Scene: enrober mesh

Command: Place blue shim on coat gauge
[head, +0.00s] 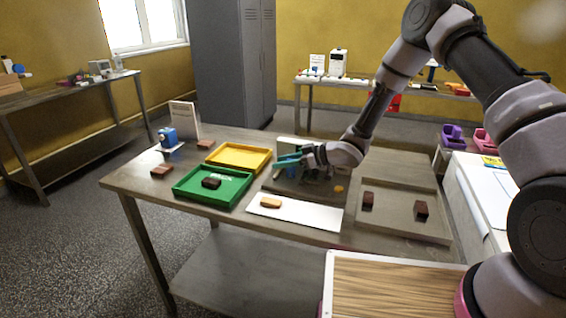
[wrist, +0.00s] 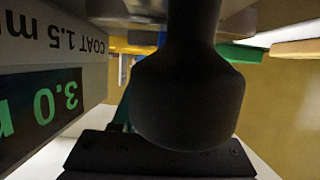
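The coat gauge (wrist: 45,80) fills the left of the wrist view, very close and upside down. Its grey face reads "COAT 1.5 m…" above a dark display with green digits reading 3.0. In the head view a pale block (head: 289,143), which looks like the gauge, stands behind my gripper (head: 290,160). My gripper is low over the table's middle, beside the gauge. Teal-blue pieces show at its end; I cannot tell whether one is the blue shim.
A green tray (head: 188,193) with a dark brown block and a yellow tray (head: 255,162) lie left of my gripper. A white strip (head: 318,217) bearing a tan block lies in front. A grey tray (head: 395,218) with two dark blocks is at right.

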